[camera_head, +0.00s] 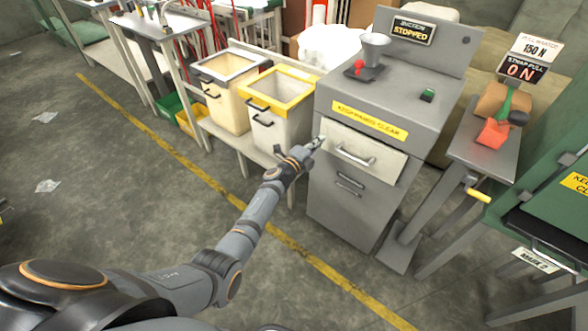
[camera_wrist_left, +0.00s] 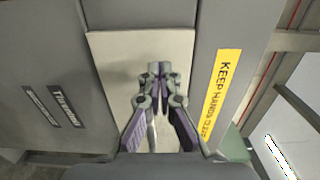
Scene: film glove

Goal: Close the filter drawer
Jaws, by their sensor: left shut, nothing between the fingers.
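The filter drawer (camera_head: 388,162) has a cream front with a bar handle and sits in the upper part of the grey cabinet (camera_head: 340,205), under a yellow "keep hands clear" label (camera_head: 369,121). I cannot tell exactly how far its front stands out from the cabinet. My left gripper (camera_head: 319,142) is shut and empty at the left end of the drawer front. In the left wrist view the shut fingertips (camera_wrist_left: 160,70) point at the cream panel (camera_wrist_left: 120,60); whether they touch it is unclear. My right gripper is not in view.
Left of the cabinet are a yellow-rimmed bin (camera_head: 274,120) and a grey-rimmed bin (camera_head: 222,98) on a low bench. A small grey stand with a red-and-green item (camera_head: 495,130) is at the right, near a green machine (camera_head: 555,210). The floor in front is clear.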

